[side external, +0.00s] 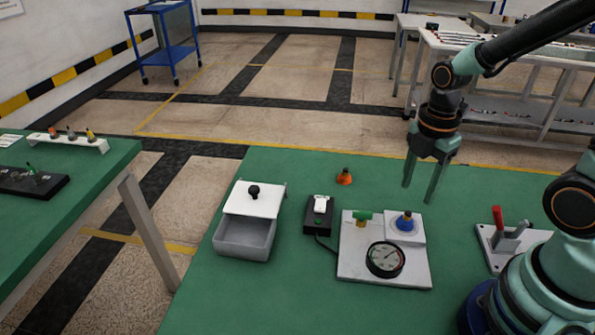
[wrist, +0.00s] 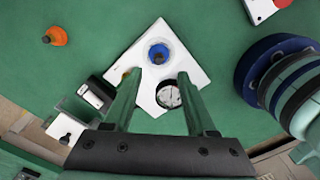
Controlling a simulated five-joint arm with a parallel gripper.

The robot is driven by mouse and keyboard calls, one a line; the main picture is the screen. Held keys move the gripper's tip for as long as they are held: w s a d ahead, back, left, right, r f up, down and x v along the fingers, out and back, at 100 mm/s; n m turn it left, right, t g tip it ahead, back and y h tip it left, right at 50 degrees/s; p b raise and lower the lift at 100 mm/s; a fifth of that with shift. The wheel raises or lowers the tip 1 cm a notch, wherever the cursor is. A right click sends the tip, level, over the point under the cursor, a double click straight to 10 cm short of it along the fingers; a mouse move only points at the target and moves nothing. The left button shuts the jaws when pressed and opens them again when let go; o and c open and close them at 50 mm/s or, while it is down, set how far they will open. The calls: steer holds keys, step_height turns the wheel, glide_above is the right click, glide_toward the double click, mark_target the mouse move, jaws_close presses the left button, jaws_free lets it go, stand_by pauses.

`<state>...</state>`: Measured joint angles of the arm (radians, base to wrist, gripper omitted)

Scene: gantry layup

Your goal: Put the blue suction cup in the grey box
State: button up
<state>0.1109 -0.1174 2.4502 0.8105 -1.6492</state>
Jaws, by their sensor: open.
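The blue suction cup (side external: 405,223) sits upright on a raised white pad at the back right of a white gauge plate (side external: 355,265). It also shows in the wrist view (wrist: 158,54), just beyond my fingertips. My gripper (side external: 419,192) is open and empty, pointing down above the table, behind and above the cup. In the wrist view my gripper's fingers (wrist: 158,75) are spread apart with nothing between the tips. The grey box (side external: 241,250) stands at the left of the table. Its white lid (side external: 254,200) with a black knob is set back, leaving the front part of the box open.
An orange suction cup (side external: 344,177) stands behind the plate. A round gauge (side external: 385,259) and a green-handled valve (side external: 363,217) are on the plate. A black switch box (side external: 319,215) stands between plate and grey box. A red-handled clamp (side external: 498,220) is at the right.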

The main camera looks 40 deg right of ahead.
mark_target(408, 212)
steer(key=shift+w+a+f, duration=0.1)
steer(key=shift+f, duration=3.15)
jaws_close()
